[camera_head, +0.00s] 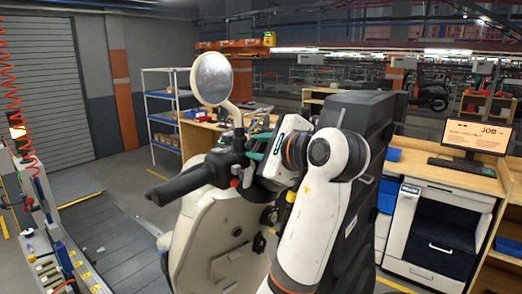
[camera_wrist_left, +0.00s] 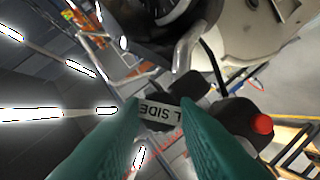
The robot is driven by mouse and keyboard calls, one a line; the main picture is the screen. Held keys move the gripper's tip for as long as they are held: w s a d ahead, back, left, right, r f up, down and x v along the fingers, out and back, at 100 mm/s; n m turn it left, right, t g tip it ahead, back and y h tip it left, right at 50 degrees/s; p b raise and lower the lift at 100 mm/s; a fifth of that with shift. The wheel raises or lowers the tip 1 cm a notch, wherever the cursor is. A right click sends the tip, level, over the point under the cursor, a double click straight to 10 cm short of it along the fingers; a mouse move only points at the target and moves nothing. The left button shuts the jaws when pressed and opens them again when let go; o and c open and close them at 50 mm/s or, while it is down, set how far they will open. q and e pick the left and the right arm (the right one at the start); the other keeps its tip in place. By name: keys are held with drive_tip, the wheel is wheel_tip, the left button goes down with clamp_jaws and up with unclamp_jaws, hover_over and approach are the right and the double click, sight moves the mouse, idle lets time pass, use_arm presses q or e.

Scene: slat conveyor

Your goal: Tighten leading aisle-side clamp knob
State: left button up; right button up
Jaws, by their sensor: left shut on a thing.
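In the head view my left gripper (camera_head: 254,149) is beside the scooter's handlebar (camera_head: 190,184), close to the base of the mirror stem (camera_head: 236,117). In the left wrist view its two teal fingers (camera_wrist_left: 164,118) are closed on a small labelled part (camera_wrist_left: 159,111). The upside-down lettering seems to read "L SIDE". The fingers hide most of this part, and a dark block lies just behind it. I cannot make out a clamp knob in either view. My right gripper is in neither view.
The pale scooter body (camera_head: 208,225) stands upright in front of me, its round mirror (camera_head: 211,79) raised. A red button (camera_wrist_left: 262,124) on the handlebar is close to the fingers. A workbench with a monitor (camera_head: 477,136) stands right. Floor slats (camera_head: 110,235) lie left.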

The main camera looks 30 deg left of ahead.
use_arm(q)
drive_tip(key=n+b, duration=0.1)
drive_tip(key=n+t+b, duration=0.1)
drive_tip(key=n+b, duration=0.1)
drive_tip(key=shift+s+f+y, duration=0.1)
drive_tip(key=shift+f+y, duration=0.3)
drive_tip(key=n+b, duration=0.1)
drive_tip(key=b, duration=0.1)
drive_tip(key=n+t+y+b, duration=0.1)
drive_tip(key=n+b, duration=0.1)
drive_tip(key=shift+f+n, duration=0.2)
drive_tip(key=shift+n, duration=0.1)
drive_tip(key=n+y+b, duration=0.1)
drive_tip(key=n+b, duration=0.3)
drive_tip(key=shift+y, duration=0.4)
drive_tip(key=o, duration=1)
drive_tip(key=shift+c, duration=0.2)
drive_tip(key=shift+r, duration=0.1)
